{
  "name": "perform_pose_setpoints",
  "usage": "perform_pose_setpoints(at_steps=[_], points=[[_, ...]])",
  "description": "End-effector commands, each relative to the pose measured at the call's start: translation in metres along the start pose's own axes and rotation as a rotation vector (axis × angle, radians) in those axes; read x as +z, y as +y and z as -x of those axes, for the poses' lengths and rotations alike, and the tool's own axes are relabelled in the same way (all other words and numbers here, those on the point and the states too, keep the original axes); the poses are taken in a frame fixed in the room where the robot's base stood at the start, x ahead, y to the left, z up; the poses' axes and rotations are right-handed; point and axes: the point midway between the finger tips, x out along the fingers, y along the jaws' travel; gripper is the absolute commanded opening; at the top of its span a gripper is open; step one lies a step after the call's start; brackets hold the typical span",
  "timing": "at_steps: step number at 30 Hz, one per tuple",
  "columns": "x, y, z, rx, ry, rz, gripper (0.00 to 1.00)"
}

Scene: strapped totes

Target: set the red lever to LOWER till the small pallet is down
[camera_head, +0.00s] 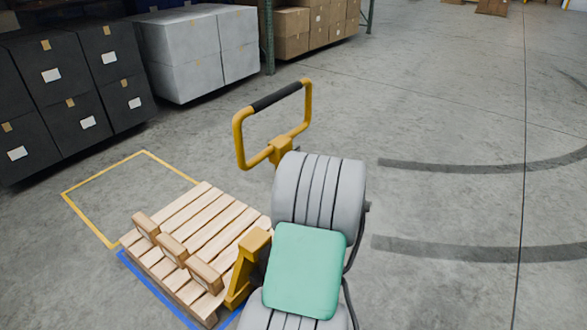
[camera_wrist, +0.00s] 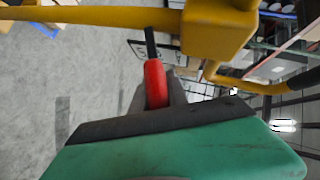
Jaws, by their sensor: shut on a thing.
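The red lever (camera_wrist: 155,82) shows in the wrist view, with a dark rod (camera_wrist: 150,42) running up from it beside the yellow housing of the pallet jack (camera_wrist: 215,30). My gripper (camera_wrist: 157,92) is shut on the red lever; its dark fingers are on both sides of it. In the head view my arm hides the lever and my gripper. The small wooden pallet (camera_head: 195,225) lies at the yellow jack (camera_head: 245,265), low over the floor. I cannot tell whether it touches the floor. The jack's handle loop (camera_head: 275,105) has a black grip.
A yellow-outlined floor square (camera_head: 100,178) lies behind the pallet, and a blue line (camera_head: 150,287) runs along its near edge. Black totes (camera_head: 75,95), grey totes (camera_head: 200,50) and brown boxes (camera_head: 310,25) stand at the back. The floor on the right is clear, with dark tyre marks.

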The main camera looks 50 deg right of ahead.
Motion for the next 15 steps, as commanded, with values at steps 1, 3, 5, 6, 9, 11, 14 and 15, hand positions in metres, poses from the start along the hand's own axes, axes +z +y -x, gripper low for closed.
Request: perform_pose_setpoints(at_steps=[1, 3, 5, 6, 9, 11, 14, 15], points=[[-0.0005, 0.0015, 0.0001, 0.003, 0.002, 0.001, 0.0], [-0.0004, 0.0014, 0.0001, 0.003, 0.002, 0.002, 0.0], [-0.0002, 0.0012, 0.0, 0.002, 0.002, 0.002, 0.21], [0.0001, 0.0011, 0.0, 0.002, 0.001, 0.002, 0.24], [0.0009, 0.0005, -0.0001, 0.001, 0.0, 0.002, 0.32], [0.0014, 0.0001, -0.0002, 0.0, -0.001, 0.002, 0.37], [0.0019, -0.0003, -0.0003, -0.001, -0.002, 0.002, 0.42], [0.0021, -0.0004, -0.0003, -0.001, -0.002, 0.002, 0.42]])
